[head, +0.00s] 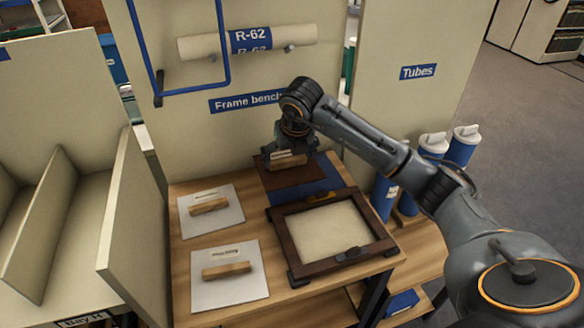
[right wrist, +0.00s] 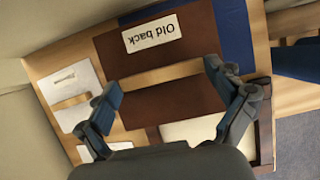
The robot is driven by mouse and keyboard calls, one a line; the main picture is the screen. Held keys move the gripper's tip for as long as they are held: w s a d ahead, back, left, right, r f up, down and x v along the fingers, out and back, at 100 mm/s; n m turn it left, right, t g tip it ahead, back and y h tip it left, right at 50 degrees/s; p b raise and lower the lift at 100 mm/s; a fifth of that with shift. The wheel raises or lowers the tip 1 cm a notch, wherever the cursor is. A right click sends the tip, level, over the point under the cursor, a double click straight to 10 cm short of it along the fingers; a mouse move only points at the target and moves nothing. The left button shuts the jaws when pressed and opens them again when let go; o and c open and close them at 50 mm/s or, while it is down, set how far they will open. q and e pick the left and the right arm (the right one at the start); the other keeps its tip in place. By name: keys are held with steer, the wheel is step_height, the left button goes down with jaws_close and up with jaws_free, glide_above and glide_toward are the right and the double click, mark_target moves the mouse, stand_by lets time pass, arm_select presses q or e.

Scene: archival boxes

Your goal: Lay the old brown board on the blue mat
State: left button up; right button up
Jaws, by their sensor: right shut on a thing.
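The old brown board (head: 291,178) is at the back of the frame bench, with a wooden grip bar (right wrist: 165,75) across it and a label reading "Old back" in the right wrist view. My right gripper (head: 287,158) is shut on this bar, its fingers at the bar's two ends. The board overlaps the blue mat (head: 325,184), hiding part of it; blue shows in front and to the right. I cannot tell whether the board touches the mat or hangs just above it. My left gripper is not in view.
A dark wooden frame (head: 281,228) with a cream inside lies in front of the mat. Two pale boards with wooden grips, a rear one (head: 232,216) and a front one (head: 255,288), lie at the left. An upright panel (head: 190,128) stands behind; blue tubes (head: 384,198) stand right.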

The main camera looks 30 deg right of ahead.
mark_target(291, 168)
steer(key=f, duration=0.1)
steer(key=w+d+f, duration=0.1)
steer(key=f, duration=0.1)
steer(key=w+d+f, duration=0.1)
steer(key=shift+w+d+f, duration=0.15)
steer(key=shift+w, duration=0.05)
step_height(291, 168, down, 2)
steer(key=shift+f+p, duration=0.2)
steer(key=shift+p, duration=0.35)
steer(key=shift+f, duration=0.4)
steer(key=o, duration=0.8)
steer(key=shift+o, duration=0.2)
steer(key=shift+r, duration=0.15)
steer(key=v, duration=1.1)
steer(key=shift+s+r+b, duration=0.15)
steer(key=shift+r+b, duration=0.2)
steer(key=shift+r, duration=0.05)
